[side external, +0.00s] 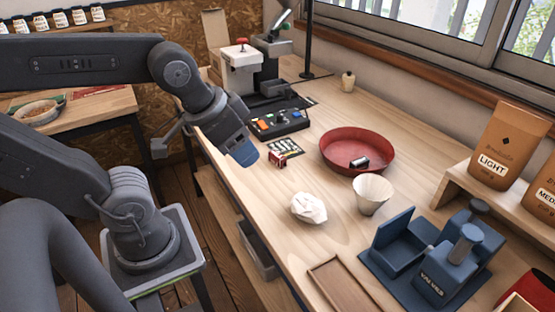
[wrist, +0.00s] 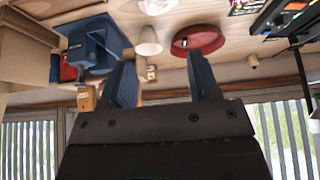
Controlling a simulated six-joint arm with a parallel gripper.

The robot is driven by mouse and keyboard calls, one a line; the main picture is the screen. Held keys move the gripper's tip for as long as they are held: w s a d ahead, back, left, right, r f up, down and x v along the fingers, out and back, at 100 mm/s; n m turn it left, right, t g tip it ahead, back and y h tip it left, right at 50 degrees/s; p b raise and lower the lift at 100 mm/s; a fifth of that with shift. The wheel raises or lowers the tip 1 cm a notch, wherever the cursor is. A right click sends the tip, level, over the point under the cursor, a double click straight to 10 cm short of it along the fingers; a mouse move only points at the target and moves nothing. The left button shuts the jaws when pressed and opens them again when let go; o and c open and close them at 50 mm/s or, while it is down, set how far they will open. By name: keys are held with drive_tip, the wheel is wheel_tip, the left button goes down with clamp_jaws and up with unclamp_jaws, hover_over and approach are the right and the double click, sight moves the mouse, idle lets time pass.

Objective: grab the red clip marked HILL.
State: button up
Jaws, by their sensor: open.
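A small red clip-like item (side external: 278,158) with dark and white parts lies on the wooden bench, at the edge of a dark printed card (side external: 286,147). Its marking is too small to read, so I cannot tell whether it says HILL. My gripper (side external: 246,157) is above the bench, just left of the red item in the side view and apart from it. In the wrist view my gripper (wrist: 163,80) has its two blue fingers wide apart with nothing between them. I cannot make out the red item in the wrist view.
A red round tray (side external: 339,136) holds a small dark cylinder. A black button panel (side external: 279,123) is behind the card.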

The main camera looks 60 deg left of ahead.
drive_tip(key=w+a+n+g, duration=0.2)
drive_tip(key=w+a+n, duration=0.2)
drive_tip(key=w+n, duration=0.25)
drive_tip(key=n+g, duration=0.4)
drive_tip(key=n, duration=1)
hover_over(276, 153)
wheel_tip(276, 153, down, 10)
wheel_tip(276, 153, down, 13)
drive_tip(key=shift+s+d+f, duration=0.1)
drive_tip(key=shift+d+f, duration=0.05)
drive_tip(key=shift+f, duration=0.05)
drive_tip(key=shift+c, duration=0.4)
drive_tip(key=c, duration=0.9)
